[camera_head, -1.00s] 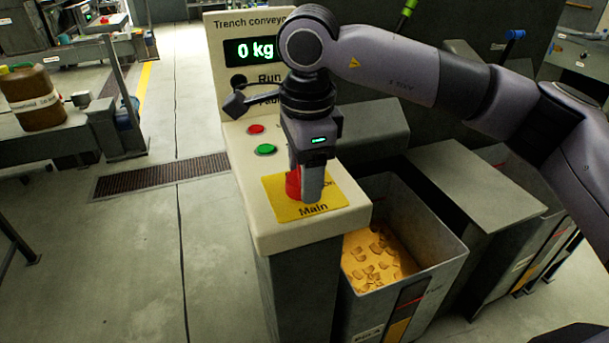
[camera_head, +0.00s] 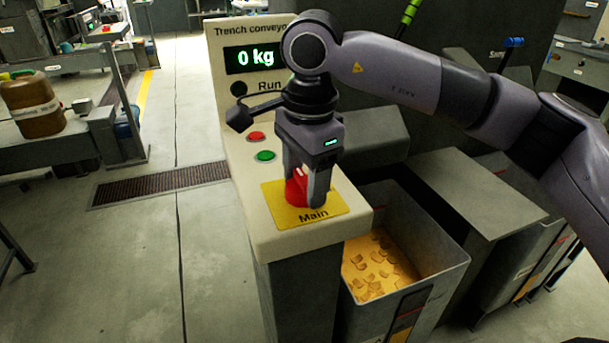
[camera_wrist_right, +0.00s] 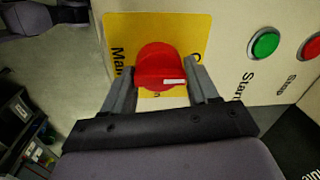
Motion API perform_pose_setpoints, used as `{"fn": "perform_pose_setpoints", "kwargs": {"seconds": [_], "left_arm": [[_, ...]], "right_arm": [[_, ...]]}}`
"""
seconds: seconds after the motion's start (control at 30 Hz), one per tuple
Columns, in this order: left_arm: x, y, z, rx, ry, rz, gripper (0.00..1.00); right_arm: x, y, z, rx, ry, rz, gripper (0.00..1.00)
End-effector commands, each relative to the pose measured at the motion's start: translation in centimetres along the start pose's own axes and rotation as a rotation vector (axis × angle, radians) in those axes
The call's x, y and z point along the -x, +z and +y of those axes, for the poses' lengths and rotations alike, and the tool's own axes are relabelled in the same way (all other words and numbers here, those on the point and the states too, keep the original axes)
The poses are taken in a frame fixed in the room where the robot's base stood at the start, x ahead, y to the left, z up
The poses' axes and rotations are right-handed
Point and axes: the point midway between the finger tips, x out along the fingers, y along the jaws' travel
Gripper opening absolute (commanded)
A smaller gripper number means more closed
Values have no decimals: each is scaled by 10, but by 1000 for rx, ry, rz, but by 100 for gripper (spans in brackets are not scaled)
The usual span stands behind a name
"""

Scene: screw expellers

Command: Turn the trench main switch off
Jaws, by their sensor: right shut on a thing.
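The red main switch (camera_head: 296,188) sits on a yellow plate (camera_head: 330,208) marked "Main" on top of the cream Trench conveyor console (camera_head: 235,190). My right gripper (camera_head: 306,195) points down over it with its fingers on either side of the red knob. In the right wrist view, the red knob (camera_wrist_right: 160,65) is between the two grey fingers (camera_wrist_right: 162,90), and its white mark points toward the lower right. The fingers cover part of the plate's lettering.
The console's display (camera_head: 250,58) reads 0 kg. Red (camera_head: 256,136) and green (camera_head: 266,156) buttons stand behind the switch. An open grey bin (camera_head: 420,285) with yellowish pieces stands right of the console. The floor to the left is clear around a grate (camera_head: 160,183).

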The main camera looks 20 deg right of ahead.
Motion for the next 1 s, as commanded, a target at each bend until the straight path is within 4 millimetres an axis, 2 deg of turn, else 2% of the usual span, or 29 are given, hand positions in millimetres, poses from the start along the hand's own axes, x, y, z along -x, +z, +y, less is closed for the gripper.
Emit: {"fn": "perform_pose_setpoints", "kwargs": {"seconds": [0.03,0.07,0.1,0.13,0.47,0.8,1.0], "left_arm": [[0,0,0,0,0,0,0],[0,0,0,-1,0,0,0],[0,0,0,-1,0,0,0],[0,0,0,-1,-1,0,0],[0,0,0,-1,-1,-1,0],[0,0,-1,-1,-1,-1,0],[0,0,-1,-2,-1,-1,0]], "right_arm": [[-2,2,2,10,9,0,28],[-2,2,2,10,9,0,65],[-2,2,2,10,9,0,78],[-1,2,2,9,8,0,81],[4,0,0,3,2,0,81],[55,1,1,5,2,0,81],[70,1,1,5,5,0,81]]}}
